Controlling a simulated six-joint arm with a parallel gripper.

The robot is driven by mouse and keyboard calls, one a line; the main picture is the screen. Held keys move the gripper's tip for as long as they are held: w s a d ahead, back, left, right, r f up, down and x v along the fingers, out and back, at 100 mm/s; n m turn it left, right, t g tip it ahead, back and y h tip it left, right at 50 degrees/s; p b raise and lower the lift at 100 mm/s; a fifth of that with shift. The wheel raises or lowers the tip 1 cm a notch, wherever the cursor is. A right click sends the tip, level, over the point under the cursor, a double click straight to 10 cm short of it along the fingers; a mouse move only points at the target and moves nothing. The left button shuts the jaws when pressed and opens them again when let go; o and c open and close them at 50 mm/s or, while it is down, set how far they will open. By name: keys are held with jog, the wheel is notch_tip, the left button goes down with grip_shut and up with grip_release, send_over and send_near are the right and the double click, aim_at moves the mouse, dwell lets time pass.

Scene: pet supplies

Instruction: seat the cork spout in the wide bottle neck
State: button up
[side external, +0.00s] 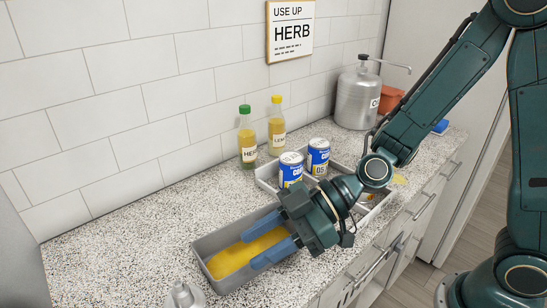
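I cannot make out a cork spout in this view. A grey, rounded bottle-like top (183,295) shows at the bottom edge, mostly cut off; I cannot tell whether it is the wide bottle neck. Two slim bottles, one with a green cap (247,135) and one with a yellow cap (277,126), stand upright by the wall. My gripper (249,250) is low over a grey tray (205,246), its two blue fingers apart. Yellow material (230,262) lies in the tray below and between the fingers. I see nothing held, though the fingers hide part of the tray.
Two blue-and-white cans (291,169) (318,157) stand in a second grey tray (266,184), partly behind my arm. A metal pump canister (357,95) and an orange container (388,101) are at the back right. The speckled counter (120,235) is clear at left.

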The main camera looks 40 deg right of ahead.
aim_at(183, 283)
jog(key=shift+w+a+f+y, duration=0.25)
jog(key=shift+w+a+y, duration=0.05)
jog(key=shift+a+y, duration=0.15)
jog(key=shift+a, duration=0.1)
jog(key=shift+x, duration=4.25)
jog(key=shift+w, duration=0.15)
jog(key=shift+x, duration=2.5)
jog(key=shift+w, duration=0.1)
grip_shut()
